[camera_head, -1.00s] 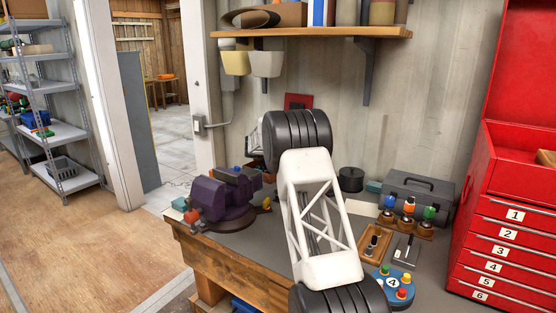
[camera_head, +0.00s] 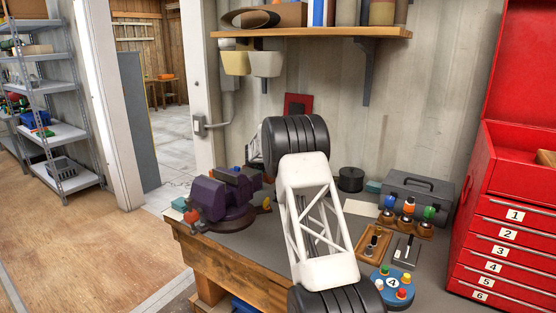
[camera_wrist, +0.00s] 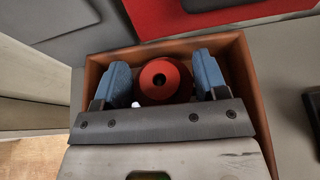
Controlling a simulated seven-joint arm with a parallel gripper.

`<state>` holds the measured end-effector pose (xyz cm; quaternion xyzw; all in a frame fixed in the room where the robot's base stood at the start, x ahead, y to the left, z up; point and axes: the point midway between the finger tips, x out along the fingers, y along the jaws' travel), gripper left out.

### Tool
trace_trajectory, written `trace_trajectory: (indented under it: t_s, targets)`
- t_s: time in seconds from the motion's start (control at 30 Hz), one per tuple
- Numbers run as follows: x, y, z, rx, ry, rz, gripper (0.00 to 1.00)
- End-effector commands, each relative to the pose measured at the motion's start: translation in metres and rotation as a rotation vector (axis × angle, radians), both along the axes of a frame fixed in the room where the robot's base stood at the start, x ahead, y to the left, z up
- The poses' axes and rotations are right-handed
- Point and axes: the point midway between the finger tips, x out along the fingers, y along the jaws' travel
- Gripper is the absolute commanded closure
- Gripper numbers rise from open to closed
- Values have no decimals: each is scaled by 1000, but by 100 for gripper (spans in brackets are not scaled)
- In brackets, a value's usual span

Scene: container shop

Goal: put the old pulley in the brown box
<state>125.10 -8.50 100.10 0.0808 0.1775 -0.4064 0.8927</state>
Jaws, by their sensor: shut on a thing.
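In the head view my arm hides the gripper, and I cannot make out the pulley or box there.
A purple vise (camera_head: 222,197) stands at the bench's left. A grey toolbox (camera_head: 418,193), small bottles in a wooden holder (camera_head: 405,222) and a blue button pad (camera_head: 393,284) are to the right. A red drawer cabinet (camera_head: 505,235) stands far right. A shelf (camera_head: 310,33) hangs above.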

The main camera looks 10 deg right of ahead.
Motion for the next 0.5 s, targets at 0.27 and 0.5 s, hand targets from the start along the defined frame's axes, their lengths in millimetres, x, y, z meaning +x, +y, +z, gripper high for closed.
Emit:
trace_trajectory:
  t_s: [0.27,0.5]
  targets:
    - [0,0,-2,0,0,0,8]
    - [0,0,-2,0,0,0,8]
